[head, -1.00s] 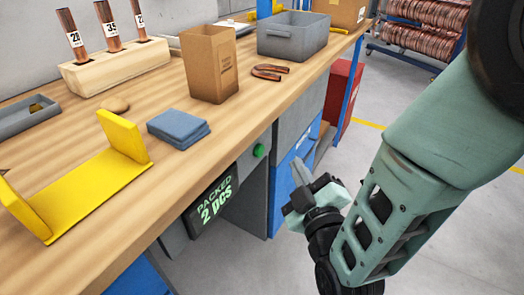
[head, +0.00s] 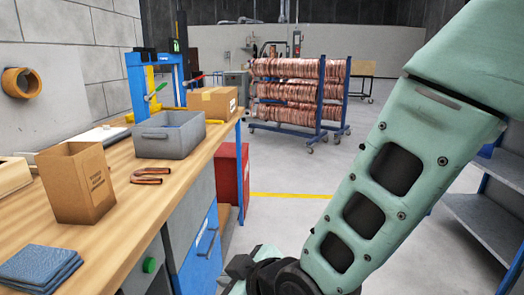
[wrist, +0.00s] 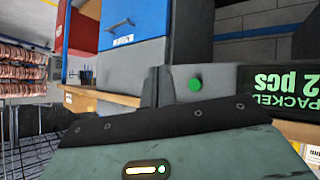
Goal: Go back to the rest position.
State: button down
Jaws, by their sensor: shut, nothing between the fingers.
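My gripper (head: 245,266) is low at the bottom edge of the head view, partly cut off by the frame and by my own arm. It is shut and empty, in the open space to the right of the workbench (head: 132,238) and apart from it.
On the bench are a cardboard box (head: 77,184), blue cloths (head: 40,268), a bent copper tube (head: 150,174) and a grey bin (head: 168,136). A red cabinet (head: 231,175) stands beyond. Copper coil racks (head: 298,92) stand behind clear floor. A grey shelf (head: 480,215) is at right.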

jog(key=s+d+r+m+g+h, duration=0.2)
jog(key=s+d+m+g+h, duration=0.15)
jog(key=s+d, duration=0.5)
jog(key=s+d+r+m+g+h, duration=0.2)
jog(key=s+d+g+h, duration=0.3)
jog(key=d, duration=0.6)
notch_tip(320, 180, up, 16)
jog(key=s+t+y+p, duration=0.1)
jog(key=p, duration=1.5)
jog(key=shift+d, duration=0.35)
jog(key=shift+f, duration=0.1)
